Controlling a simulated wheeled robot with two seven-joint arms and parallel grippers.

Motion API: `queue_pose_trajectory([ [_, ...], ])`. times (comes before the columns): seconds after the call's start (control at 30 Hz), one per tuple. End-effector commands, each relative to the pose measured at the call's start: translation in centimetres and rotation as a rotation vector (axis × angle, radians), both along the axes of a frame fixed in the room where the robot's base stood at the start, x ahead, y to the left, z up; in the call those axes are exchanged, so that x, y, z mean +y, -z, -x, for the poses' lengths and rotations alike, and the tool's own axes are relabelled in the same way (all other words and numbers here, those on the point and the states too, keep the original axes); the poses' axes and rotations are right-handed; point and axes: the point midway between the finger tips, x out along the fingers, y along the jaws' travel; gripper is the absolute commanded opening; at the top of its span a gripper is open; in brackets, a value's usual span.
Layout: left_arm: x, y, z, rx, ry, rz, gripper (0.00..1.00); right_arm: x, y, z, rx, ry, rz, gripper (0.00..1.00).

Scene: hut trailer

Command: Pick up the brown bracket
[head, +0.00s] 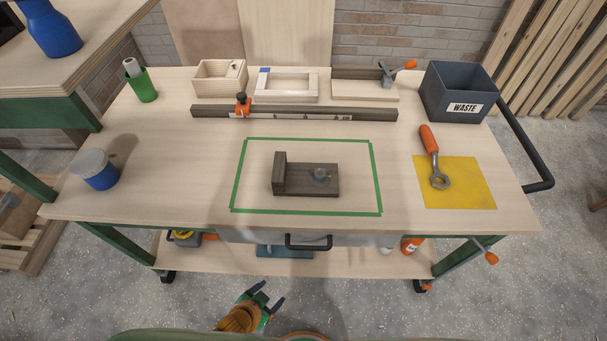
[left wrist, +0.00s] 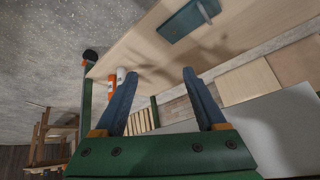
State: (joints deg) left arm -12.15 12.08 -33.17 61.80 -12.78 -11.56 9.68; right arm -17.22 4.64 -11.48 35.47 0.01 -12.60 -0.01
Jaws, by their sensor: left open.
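The brown bracket (head: 306,180) lies on the workbench top, inside a green taped rectangle (head: 235,192). It is a dark brown L-shaped piece with an upright part at its left end and a small grey metal fitting on its flat base. My left gripper (head: 268,299) is low at the front of the bench, below the bench top and well apart from the bracket. Its two blue fingers are spread with nothing between them, as the left wrist view (left wrist: 158,95) shows. The bracket does not show in the left wrist view. My right gripper is not in view.
A wrench-like tool with an orange handle (head: 429,140) lies on a yellow mat (head: 472,190) at right. A waste bin (head: 455,92), wooden boxes (head: 215,88) and a long rail (head: 350,114) stand behind. A blue jar (head: 97,172) is at left. The bench's front edge and handle (head: 309,244) lie above my gripper.

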Motion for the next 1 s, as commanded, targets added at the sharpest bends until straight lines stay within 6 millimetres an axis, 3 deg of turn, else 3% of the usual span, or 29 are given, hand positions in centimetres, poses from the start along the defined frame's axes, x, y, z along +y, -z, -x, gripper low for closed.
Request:
queue_pose_trajectory([
  [0.03, -2.5, -2.2, -1.7, -0.081, 0.081, 0.033, 0.73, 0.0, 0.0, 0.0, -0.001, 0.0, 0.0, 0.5],
  [0.1, -6.1, -5.3, -3.0, -0.178, 0.187, 0.087, 0.73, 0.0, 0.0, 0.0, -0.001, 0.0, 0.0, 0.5],
  [0.2, -10.8, -9.7, -3.1, -0.29, 0.32, 0.169, 0.73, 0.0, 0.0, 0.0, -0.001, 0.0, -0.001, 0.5],
  [0.33, -15.7, -15.6, -2.5, -0.413, 0.408, 0.289, 0.73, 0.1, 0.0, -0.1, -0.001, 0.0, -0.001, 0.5],
  [0.4, -16.7, -19.3, -4.4, -0.477, 0.311, 0.347, 0.73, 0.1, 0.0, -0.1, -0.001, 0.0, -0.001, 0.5],
  [0.47, -15.7, -21.5, -6.9, -0.516, 0.161, 0.367, 0.73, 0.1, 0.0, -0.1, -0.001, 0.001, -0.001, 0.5],
  [0.6, -10.5, -24.5, -11.3, -0.574, -0.181, 0.372, 0.73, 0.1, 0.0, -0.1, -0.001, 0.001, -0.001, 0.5],
  [0.7, -6.2, -25.5, -12.8, -0.603, -0.391, 0.354, 0.73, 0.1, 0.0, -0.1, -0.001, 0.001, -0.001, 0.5],
  [0.8, -3.1, -25.8, -13.4, -0.618, -0.523, 0.334, 0.73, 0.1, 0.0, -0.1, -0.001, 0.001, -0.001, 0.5],
  [1.0, -2.0, -24.8, -17.5, -0.628, -0.563, 0.322, 0.73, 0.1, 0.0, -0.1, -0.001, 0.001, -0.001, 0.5],
])
